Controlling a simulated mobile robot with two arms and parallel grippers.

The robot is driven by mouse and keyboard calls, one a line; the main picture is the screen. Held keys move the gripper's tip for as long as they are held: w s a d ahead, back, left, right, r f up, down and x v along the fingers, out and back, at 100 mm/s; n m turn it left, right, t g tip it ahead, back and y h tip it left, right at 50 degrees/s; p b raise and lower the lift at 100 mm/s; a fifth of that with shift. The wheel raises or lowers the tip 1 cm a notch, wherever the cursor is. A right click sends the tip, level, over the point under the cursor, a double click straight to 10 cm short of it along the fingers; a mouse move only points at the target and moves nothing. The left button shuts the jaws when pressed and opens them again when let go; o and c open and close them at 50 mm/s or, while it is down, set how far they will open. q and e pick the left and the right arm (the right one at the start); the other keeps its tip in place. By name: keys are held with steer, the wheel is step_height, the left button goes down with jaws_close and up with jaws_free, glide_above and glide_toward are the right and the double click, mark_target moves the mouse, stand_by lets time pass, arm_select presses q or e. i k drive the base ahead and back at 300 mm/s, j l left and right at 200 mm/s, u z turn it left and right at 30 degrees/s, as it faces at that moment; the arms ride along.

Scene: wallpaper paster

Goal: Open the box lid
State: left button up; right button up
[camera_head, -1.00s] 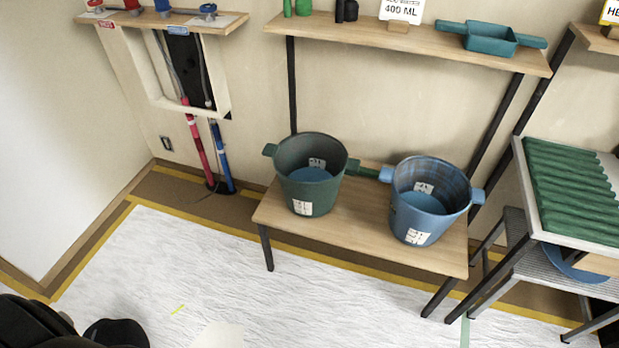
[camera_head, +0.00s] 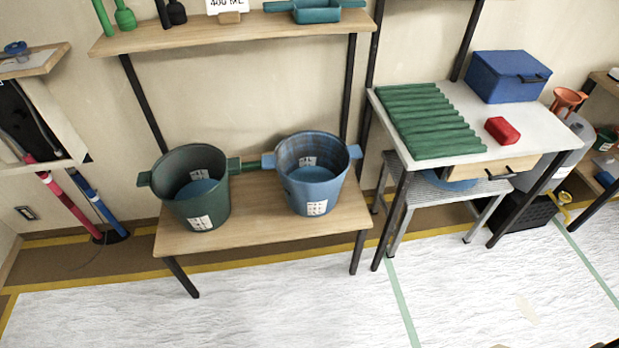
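A blue box (camera_head: 507,76) stands at the back right of a white-topped table (camera_head: 468,162). Its lid (camera_head: 508,64) is shut, and a dark handle (camera_head: 531,78) shows on its front right side. Neither of my grippers shows in the head view, so I cannot tell their state. The box is well off to the right and some distance away.
Green ribbed rolls (camera_head: 428,120) and a red block (camera_head: 502,130) lie on the same table. A wooden bench (camera_head: 262,215) with a green bucket (camera_head: 192,190) and a blue bucket (camera_head: 312,172) stands left of it. The white floor covering (camera_head: 290,315) in front is clear.

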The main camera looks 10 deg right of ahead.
mark_target(504, 63)
steer(key=z, duration=0.4)
steer(key=l+z, duration=0.1)
steer(key=z, duration=0.25)
steer(key=i+z, duration=0.1)
steer(key=z, duration=0.65)
steer(key=u, duration=0.25)
steer(key=i+l+u, duration=0.2)
steer(key=l+u, duration=0.2)
steer(key=i+l+u, duration=0.2)
steer(key=l+u, duration=0.25)
